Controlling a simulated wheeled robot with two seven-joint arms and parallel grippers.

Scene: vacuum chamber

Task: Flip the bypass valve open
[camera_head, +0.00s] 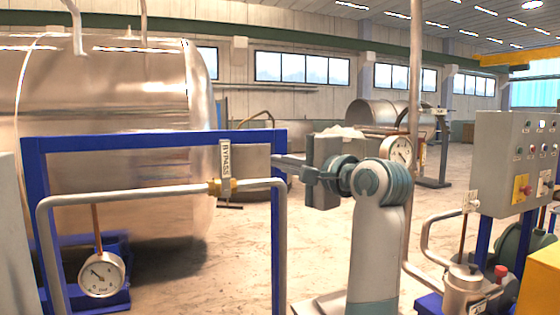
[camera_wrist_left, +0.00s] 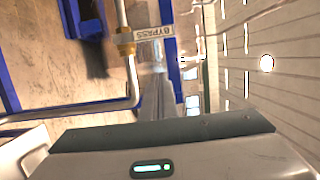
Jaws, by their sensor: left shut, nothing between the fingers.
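The bypass valve has a brass body (camera_head: 222,187) on a grey horizontal pipe (camera_head: 130,193). Its flat lever (camera_head: 226,160), labelled BYPASS, stands upright from the body, across the pipe. In the left wrist view the brass body (camera_wrist_left: 124,38) and labelled lever (camera_wrist_left: 153,34) lie above the fingers. My left gripper (camera_head: 276,160) is shut and empty, to the right of the lever at about its height. A gap shows between them in the head view. In the wrist view the fingers (camera_wrist_left: 155,88) point toward the lever. My right gripper is not in view.
A blue frame (camera_head: 155,139) stands around the pipe, its right post near my left gripper. A pressure gauge (camera_head: 102,275) hangs at lower left. A large steel tank (camera_head: 110,100) stands behind. A control box (camera_head: 515,160) and another gauge (camera_head: 397,151) are at right.

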